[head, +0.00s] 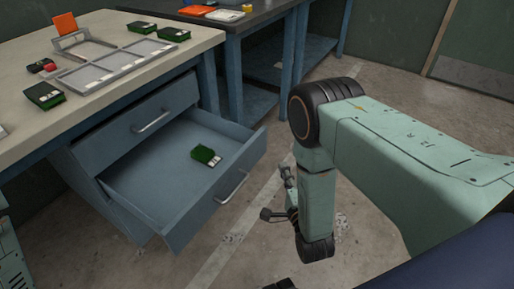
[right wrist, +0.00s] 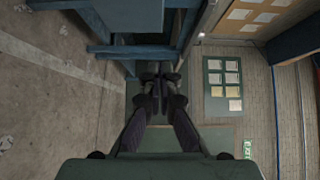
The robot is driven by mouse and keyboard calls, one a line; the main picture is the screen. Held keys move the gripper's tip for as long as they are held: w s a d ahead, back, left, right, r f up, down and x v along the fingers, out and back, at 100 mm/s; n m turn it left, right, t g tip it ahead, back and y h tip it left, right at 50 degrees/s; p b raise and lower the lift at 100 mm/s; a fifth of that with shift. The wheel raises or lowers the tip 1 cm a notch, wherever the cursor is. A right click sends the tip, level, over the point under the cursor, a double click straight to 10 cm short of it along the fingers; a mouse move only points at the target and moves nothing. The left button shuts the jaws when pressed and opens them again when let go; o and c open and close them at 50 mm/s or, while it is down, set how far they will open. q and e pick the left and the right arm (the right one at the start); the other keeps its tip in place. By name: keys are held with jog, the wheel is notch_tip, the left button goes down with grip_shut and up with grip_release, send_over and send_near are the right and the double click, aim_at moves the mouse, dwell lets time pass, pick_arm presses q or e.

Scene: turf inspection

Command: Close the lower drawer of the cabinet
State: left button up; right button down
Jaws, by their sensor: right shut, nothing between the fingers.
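The blue cabinet (head: 85,150) stands under the bench at the left in the head view. Its lower drawer (head: 228,190) is pulled well out, with a bar handle (head: 232,188) on its front. A green and white block (head: 206,156) lies inside it. The upper drawer (head: 140,125) is shut. My left gripper is not in view.
The bench top (head: 200,35) holds a grey frame tray (head: 115,64), several green blocks and an orange piece (head: 65,23). A second blue table (head: 235,60) stands behind. The concrete floor (head: 330,75) is open at the right.

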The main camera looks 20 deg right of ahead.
jog(key=b, duration=0.3)
send_near(260, 136)
jog(key=w+d, duration=0.3)
jog(key=d, duration=0.1)
jog(key=shift+w+a+f+b, duration=0.1)
jog(key=shift+w+a+b, duration=0.6)
jog(key=shift+w+a, duration=0.8)
jog(key=shift+w, duration=0.15)
